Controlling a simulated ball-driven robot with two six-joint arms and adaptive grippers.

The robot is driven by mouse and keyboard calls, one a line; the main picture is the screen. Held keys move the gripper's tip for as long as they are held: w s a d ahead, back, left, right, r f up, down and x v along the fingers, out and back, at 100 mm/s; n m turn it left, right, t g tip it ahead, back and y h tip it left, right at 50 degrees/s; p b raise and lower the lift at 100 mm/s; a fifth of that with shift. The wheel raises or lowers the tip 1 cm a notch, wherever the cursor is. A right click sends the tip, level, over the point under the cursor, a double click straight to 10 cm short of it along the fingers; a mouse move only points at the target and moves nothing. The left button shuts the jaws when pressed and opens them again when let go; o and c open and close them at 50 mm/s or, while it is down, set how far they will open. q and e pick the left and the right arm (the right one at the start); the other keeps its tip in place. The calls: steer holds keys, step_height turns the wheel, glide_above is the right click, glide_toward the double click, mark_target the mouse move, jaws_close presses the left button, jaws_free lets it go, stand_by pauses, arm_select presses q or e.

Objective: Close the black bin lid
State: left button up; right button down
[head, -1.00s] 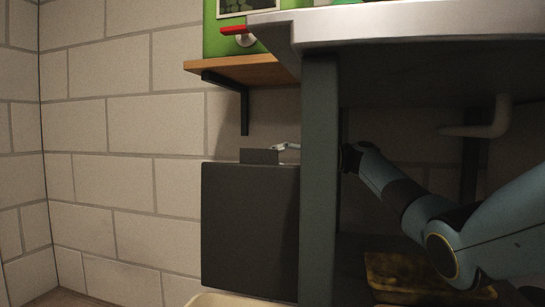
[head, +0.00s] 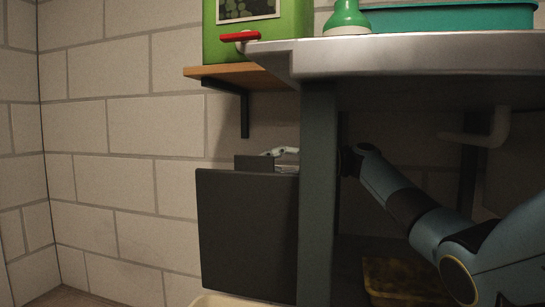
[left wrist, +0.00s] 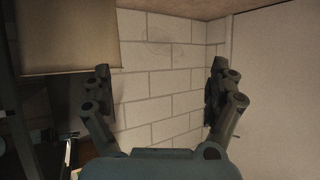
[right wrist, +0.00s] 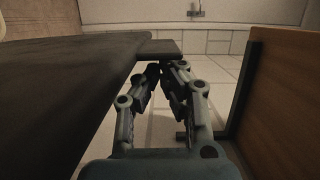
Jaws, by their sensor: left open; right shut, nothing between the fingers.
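The black bin lid (head: 248,232) stands raised, close to upright, left of the table leg in the head view. A small dark tab (head: 254,163) sticks up from its top edge. A pale rim (head: 225,300), apparently the bin's, shows below it. My right gripper (head: 287,153) is behind the lid's top edge, mostly hidden. In the right wrist view the right gripper (right wrist: 166,70) is shut and empty, close beside the lid (right wrist: 70,85) and near its tab (right wrist: 160,48); contact is unclear. My left gripper (left wrist: 160,68) is open and empty, away from the lid.
A grey table leg (head: 318,190) stands right of the lid and hides part of my right arm. A wooden shelf (head: 235,72) with a black bracket (head: 244,112) is above. A yellowish box (head: 400,280) sits under the table. The white block wall is close behind.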

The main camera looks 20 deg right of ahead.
mark_target(261, 163)
steer(key=shift+s+a+r, duration=0.25)
steer(key=shift+s+r, duration=0.05)
steer(key=shift+s, duration=0.1)
steer(key=shift+s+a+n+p, duration=0.4)
steer(key=shift+s+p, duration=0.1)
steer(key=shift+p, duration=0.15)
steer(key=shift+s+a+p, duration=0.35)
steer(key=shift+s+p, duration=0.1)
steer(key=shift+s, duration=0.15)
steer(key=shift+s+a+n+p, duration=0.45)
steer(key=shift+s+n+p, duration=0.05)
steer(key=shift+s, duration=0.15)
arm_select(q)
step_height(261, 163, up, 7)
steer(key=g+p, duration=0.2)
steer(key=g, duration=0.6)
steer(key=shift+s+a+f+y+p, duration=0.2)
steer(key=shift+s+a+y+p, duration=0.1)
steer(key=shift+s+a+p, duration=0.1)
arm_select(e)
steer(key=s+a+f+n+h, duration=0.1)
steer(key=s+a+f+n, duration=0.2)
steer(key=s, duration=0.4)
steer(key=s+a+f+n+h, duration=0.1)
steer(key=s+a+f+n, duration=0.3)
steer(key=s+a, duration=0.3)
steer(key=shift+s+a+f+n+t+h, duration=0.3)
steer(key=shift+s+f+t+h, duration=0.15)
steer(key=shift+s, duration=0.35)
steer(key=shift+r, duration=0.1)
